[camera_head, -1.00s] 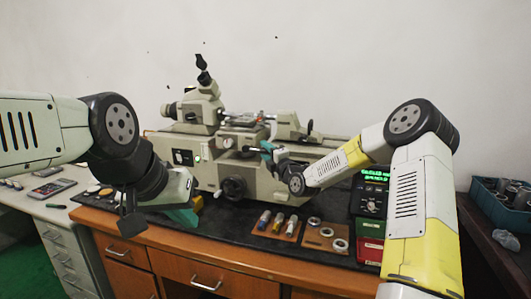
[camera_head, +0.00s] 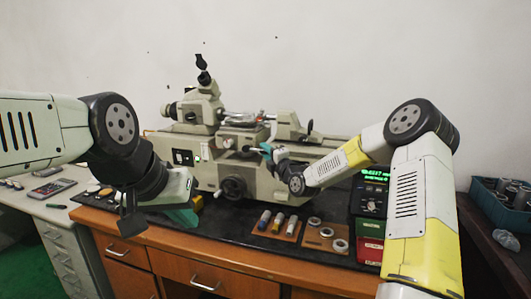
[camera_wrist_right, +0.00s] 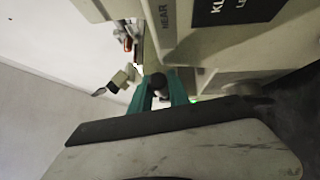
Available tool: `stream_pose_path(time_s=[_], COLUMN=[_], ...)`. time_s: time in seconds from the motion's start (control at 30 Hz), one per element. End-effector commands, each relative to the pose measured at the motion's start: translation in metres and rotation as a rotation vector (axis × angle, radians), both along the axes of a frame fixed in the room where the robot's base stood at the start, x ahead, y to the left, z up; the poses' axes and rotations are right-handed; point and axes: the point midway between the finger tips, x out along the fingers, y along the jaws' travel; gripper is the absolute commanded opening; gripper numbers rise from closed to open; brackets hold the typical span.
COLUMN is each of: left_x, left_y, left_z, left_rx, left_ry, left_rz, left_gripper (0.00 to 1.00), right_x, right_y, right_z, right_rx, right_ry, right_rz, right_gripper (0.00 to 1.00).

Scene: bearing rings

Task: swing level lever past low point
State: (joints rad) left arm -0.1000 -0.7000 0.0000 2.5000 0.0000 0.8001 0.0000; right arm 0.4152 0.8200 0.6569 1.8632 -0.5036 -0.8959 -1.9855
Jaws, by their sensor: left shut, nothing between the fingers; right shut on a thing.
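The grey-green measuring machine (camera_head: 275,182) stands on the black bench top. My right gripper (camera_head: 266,149) is at its front, just below the work stage (camera_head: 240,132). In the right wrist view, the teal fingers of this gripper (camera_wrist_right: 160,88) are shut on the dark round knob (camera_wrist_right: 158,80) of the level lever. The lever's shaft is mostly hidden behind the fingers, and its angle is hard to read. My left gripper (camera_head: 186,216) is shut and empty, low in front of the machine's left end.
A wooden tray with small cylinders (camera_head: 277,222) and a tray with metal rings (camera_head: 326,236) lie on the bench front. A box with a green display (camera_head: 372,197) stands to their right. A handwheel (camera_head: 232,187) protrudes below my right gripper. A blue crate (camera_head: 503,200) is far right.

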Motion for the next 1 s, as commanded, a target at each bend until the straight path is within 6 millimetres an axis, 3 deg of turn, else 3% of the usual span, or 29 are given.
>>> stream_pose_path(time_s=[0.67,1.0], left_x=[0.000,0.000], left_y=[0.000,0.000], left_z=[0.000,0.000], left_rx=[0.000,0.000], left_ry=[0.000,0.000], left_rz=[0.000,0.000], left_gripper=[0.00,0.00], right_x=[0.000,0.002], right_y=[0.000,0.005], right_z=[-0.003,-0.027], right_rx=[0.012,0.278], right_ry=[-0.001,-0.085], right_rz=[0.000,0.000], right_gripper=[0.00,0.00])
